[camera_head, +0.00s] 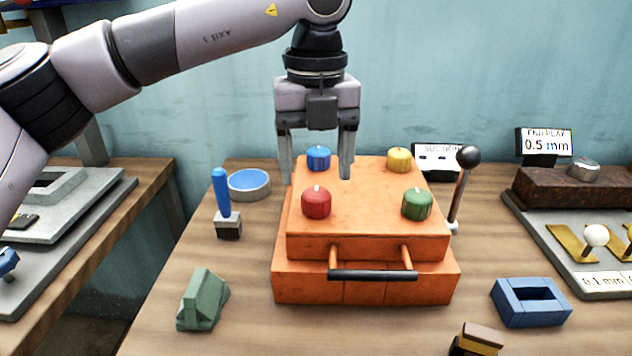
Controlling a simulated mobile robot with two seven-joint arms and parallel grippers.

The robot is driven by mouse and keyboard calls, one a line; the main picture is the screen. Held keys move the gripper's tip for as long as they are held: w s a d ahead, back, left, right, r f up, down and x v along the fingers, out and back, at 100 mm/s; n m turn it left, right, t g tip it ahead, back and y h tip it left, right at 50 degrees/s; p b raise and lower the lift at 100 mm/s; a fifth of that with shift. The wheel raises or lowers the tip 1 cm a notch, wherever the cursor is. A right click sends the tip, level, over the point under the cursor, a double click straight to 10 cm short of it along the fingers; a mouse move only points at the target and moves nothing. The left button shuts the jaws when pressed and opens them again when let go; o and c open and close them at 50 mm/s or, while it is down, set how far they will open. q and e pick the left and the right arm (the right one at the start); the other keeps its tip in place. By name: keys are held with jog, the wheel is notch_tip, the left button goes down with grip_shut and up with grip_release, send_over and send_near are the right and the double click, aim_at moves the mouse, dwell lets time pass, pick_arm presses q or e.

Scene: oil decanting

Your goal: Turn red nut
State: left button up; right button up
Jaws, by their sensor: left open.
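The red nut (316,202) sits at the front left of the top of an orange box (362,236). A blue nut (318,158) is at the back left, a yellow nut (399,160) at the back right and a green nut (417,204) at the front right. My left gripper (316,178) points down above the back left of the box, fingers apart, with the blue nut seen between them. It appears empty and lies behind the red nut in the picture. My right gripper is not in view.
A black handle (372,275) juts from the box front. A black-knobbed lever (461,185) stands at its right. A blue-handled tool (222,195), a round blue-rimmed dish (249,183), a green block (203,300) and a blue block (531,301) stand around it on the wooden table (250,325).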

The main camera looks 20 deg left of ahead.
aim_at(316, 192)
pick_arm(q)
jog(key=shift+f, duration=1.75)
jog(key=c, duration=1.1)
jog(key=shift+o, duration=0.2)
